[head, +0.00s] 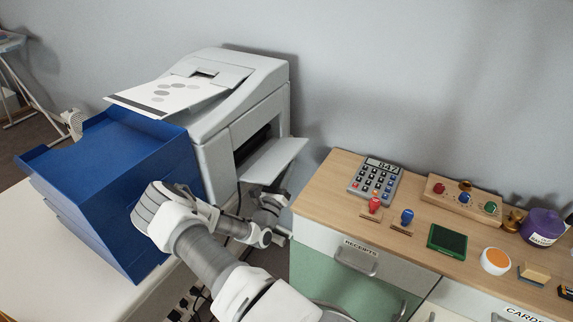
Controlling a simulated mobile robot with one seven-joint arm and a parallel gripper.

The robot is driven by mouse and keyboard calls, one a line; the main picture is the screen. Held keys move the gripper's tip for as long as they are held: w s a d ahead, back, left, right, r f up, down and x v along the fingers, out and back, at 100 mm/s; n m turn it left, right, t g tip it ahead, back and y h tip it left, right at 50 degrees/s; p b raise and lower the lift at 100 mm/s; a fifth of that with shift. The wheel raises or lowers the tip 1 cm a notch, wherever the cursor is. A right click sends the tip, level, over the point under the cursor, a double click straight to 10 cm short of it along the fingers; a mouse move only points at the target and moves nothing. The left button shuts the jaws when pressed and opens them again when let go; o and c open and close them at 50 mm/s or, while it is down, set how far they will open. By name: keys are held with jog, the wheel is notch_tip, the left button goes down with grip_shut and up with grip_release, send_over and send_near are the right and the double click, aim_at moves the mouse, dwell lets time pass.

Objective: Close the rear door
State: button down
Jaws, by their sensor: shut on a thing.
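The grey-white printer (210,140) stands on the white table at the centre left, with paper on top. Its rear door (274,160) is a pale flap on the right side, hanging open and sticking out to the right below a dark opening (252,147). My gripper (272,195) is just under the door, at its lower side, and is shut on it. The arm hides part of the printer's lower side. The fingertips are small and partly hidden, so their exact hold on the door is hard to see.
Blue stacked trays (125,170) stand close to the left of my arm. A wooden-topped cabinet (330,207) at the right carries a calculator (374,184), stamps and a green ink pad (447,241). A narrow gap with cables lies between table and cabinet.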

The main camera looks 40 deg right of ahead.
aim_at(286, 158)
notch_tip(286, 158, up, 3)
jog(key=n+t+p, duration=0.1)
jog(key=n+p, duration=0.1)
jog(key=n+y+p, duration=0.1)
jog(key=n, duration=0.1)
jog(key=shift+w+a+t+y+p, duration=0.1)
jog(key=shift+t+y+p, duration=0.2)
jog(key=shift+t+p, duration=0.1)
jog(key=r+n+p, duration=0.1)
jog(key=n+p, duration=0.1)
jog(key=r+n+y+p, duration=0.1)
jog(key=shift+w+a+n+t+p, duration=0.15)
jog(key=shift+w+n+t+p, duration=0.2)
jog(key=shift+w+n+t, duration=0.05)
jog(key=shift+w+a+r+n+y+p, duration=0.1)
jog(key=shift+w+r+n+y+p, duration=0.15)
jog(key=shift+n+p, duration=0.3)
jog(key=shift+w+a+r+n+y+p, duration=0.1)
jog(key=shift+r+n+y+p, duration=0.25)
jog(key=shift+n+p, duration=0.15)
jog(key=n+p, duration=0.1)
jog(key=w+r+n+y+p, duration=0.1)
jog(key=n, duration=0.1)
jog(key=shift+w+a+p, duration=0.2)
jog(key=shift+p, duration=0.15)
jog(key=shift+w+a+r+p, duration=0.2)
jog(key=shift+w+r+p, duration=0.1)
jog(key=shift+w+p, duration=0.2)
jog(key=shift+r, duration=0.1)
